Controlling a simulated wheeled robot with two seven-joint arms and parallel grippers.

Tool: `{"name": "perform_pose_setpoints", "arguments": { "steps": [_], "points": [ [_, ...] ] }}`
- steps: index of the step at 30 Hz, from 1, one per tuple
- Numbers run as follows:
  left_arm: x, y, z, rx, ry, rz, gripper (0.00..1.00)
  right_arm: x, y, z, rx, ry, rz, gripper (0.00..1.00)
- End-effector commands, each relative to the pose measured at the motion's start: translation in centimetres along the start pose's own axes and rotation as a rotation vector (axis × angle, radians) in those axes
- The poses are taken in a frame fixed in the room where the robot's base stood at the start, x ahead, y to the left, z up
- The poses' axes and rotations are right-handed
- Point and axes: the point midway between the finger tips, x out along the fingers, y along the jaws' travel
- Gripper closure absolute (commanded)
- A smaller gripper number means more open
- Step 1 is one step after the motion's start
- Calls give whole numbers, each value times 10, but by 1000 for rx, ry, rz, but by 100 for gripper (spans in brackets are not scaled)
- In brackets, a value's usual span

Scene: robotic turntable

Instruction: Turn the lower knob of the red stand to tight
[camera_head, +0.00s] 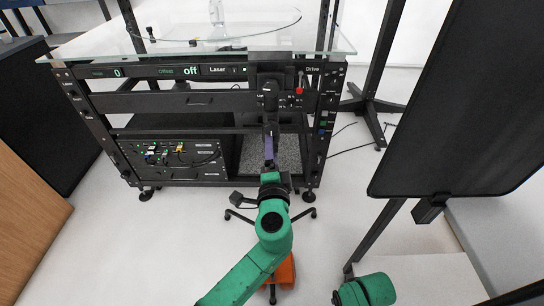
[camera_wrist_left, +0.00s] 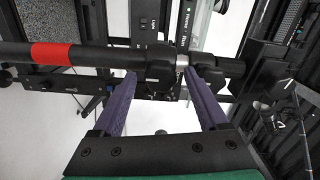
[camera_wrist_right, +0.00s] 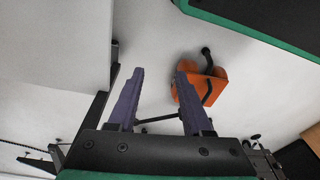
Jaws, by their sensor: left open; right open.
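The red stand shows in the left wrist view as a black pole with a red band (camera_wrist_left: 52,54). A black knob collar (camera_wrist_left: 160,68) sits on it, beside a short silver section. My left gripper (camera_wrist_left: 160,76) is open, with one purple finger on each side of this collar. Contact is unclear. In the head view, my left gripper (camera_head: 269,150) reaches up to the black stand parts, and my arm hides much of the pole. The stand's feet (camera_head: 305,213) show on the floor. My right gripper (camera_wrist_right: 160,76) is open and empty over the floor.
A black equipment rack (camera_head: 150,125) with a glass top (camera_head: 200,35) stands behind the stand. A large black panel (camera_head: 455,100) is at the right. White floor is clear at left.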

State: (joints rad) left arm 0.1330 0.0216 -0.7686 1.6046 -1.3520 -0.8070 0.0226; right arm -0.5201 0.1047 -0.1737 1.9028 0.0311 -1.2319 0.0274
Motion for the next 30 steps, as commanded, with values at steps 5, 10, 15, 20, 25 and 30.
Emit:
{"name": "perform_pose_setpoints", "arguments": {
  "steps": [5,10,15,20,25,30],
  "points": [
    [-17,1,0,1,0,3,24,-1,0,-1,1,4,0,50],
    [-56,2,0,-1,2,5,24,5,1,3,2,-2,1,50],
    [-106,2,0,2,2,5,24,8,1,6,3,-9,2,50],
    [-137,2,0,1,0,3,24,6,1,4,2,-7,2,50],
    [-146,0,0,1,0,0,24,2,1,-1,1,6,1,50],
    [-146,0,0,1,0,0,24,2,1,-1,1,4,1,50]
  ]
}}
